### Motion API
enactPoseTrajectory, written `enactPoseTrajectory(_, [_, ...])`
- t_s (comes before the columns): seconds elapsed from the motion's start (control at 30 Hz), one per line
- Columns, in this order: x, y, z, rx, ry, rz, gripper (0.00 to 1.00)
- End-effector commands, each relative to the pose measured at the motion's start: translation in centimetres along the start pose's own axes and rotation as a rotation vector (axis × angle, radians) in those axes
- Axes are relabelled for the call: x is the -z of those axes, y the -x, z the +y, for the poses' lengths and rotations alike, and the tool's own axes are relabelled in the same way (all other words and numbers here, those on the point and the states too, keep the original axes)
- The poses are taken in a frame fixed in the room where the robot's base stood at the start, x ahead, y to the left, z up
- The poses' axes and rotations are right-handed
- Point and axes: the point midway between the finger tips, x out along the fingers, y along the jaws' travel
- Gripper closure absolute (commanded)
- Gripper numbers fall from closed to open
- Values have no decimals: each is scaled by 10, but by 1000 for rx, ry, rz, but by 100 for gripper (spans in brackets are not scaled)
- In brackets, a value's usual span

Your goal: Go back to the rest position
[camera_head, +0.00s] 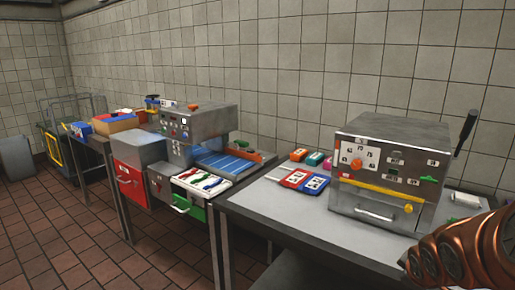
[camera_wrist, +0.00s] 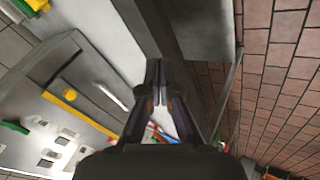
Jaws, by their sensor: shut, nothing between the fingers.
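My gripper (camera_wrist: 156,98) shows in the wrist view with its fingers closed together and nothing between them. It is near the table's front edge, with the floor to the right in that view. In the head view, part of my copper-coloured arm (camera_head: 455,250) shows at the lower right, by the right end of the table, and the gripper itself cannot be made out there.
A grey machine (camera_head: 390,175) with a yellow handle stands on the right table (camera_head: 300,222). Red and blue cards (camera_head: 293,179) lie left of it. Brick floor (camera_head: 60,235) is clear at left.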

Motion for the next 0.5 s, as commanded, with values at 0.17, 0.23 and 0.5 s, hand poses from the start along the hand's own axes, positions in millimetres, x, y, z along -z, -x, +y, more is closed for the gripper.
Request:
enactPoseTrajectory(0.17, [-14,56,-55,121,-173,-149,100])
enactPoseTrajectory(0.23, [-22,79,-79,169,-242,-211,100])
enactPoseTrajectory(0.5, [-55,172,-177,364,-461,-461,100])
